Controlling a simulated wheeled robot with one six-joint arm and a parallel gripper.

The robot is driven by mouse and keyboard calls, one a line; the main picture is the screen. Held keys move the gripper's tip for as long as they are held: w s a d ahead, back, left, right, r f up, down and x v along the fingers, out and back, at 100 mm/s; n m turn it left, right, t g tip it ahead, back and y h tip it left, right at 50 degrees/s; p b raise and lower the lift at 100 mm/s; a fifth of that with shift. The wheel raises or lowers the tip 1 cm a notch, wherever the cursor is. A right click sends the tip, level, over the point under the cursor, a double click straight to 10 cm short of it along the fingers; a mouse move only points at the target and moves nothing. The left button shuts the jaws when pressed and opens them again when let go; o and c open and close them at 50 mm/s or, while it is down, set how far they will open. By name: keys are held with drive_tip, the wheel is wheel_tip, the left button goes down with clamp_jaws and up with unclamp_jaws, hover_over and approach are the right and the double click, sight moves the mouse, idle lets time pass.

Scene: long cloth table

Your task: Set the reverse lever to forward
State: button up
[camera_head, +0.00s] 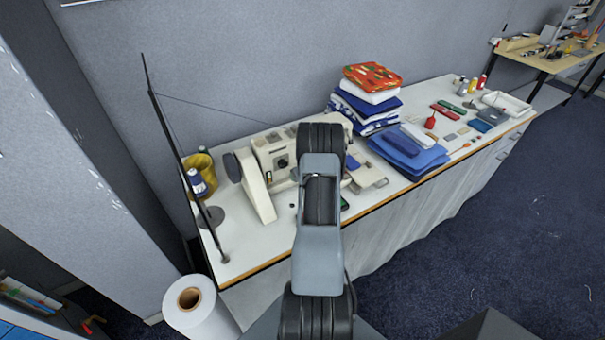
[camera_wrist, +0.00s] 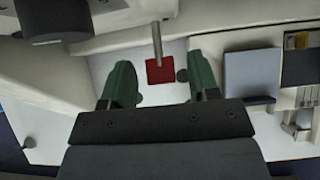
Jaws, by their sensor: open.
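The cream sewing machine (camera_head: 275,152) stands on the table in the head view, partly hidden behind my arm. In the wrist view its cream body (camera_wrist: 100,28) fills the upper part. A grey rod (camera_wrist: 157,42) comes down from it to a flat red square (camera_wrist: 160,71), which looks like the reverse lever and its tab; I cannot tell its setting. My gripper (camera_wrist: 161,84) is open, with one green finger to the left of the red square and one to the right. Neither finger appears to touch it. My arm hides most of the gripper in the head view.
A thin dark stand (camera_head: 180,160) rises at the table's left end, near yellow container (camera_head: 203,170) and thread spool (camera_head: 197,184). Folded cloth (camera_head: 410,150) and a fabric stack (camera_head: 370,95) lie right of the machine. A white roll (camera_head: 195,310) stands in front.

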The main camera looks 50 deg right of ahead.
drive_tip(key=b+v, duration=0.1)
drive_tip(key=v, duration=1.2)
drive_tip(key=shift+s+r, duration=0.2)
drive_tip(key=shift+r, duration=0.05)
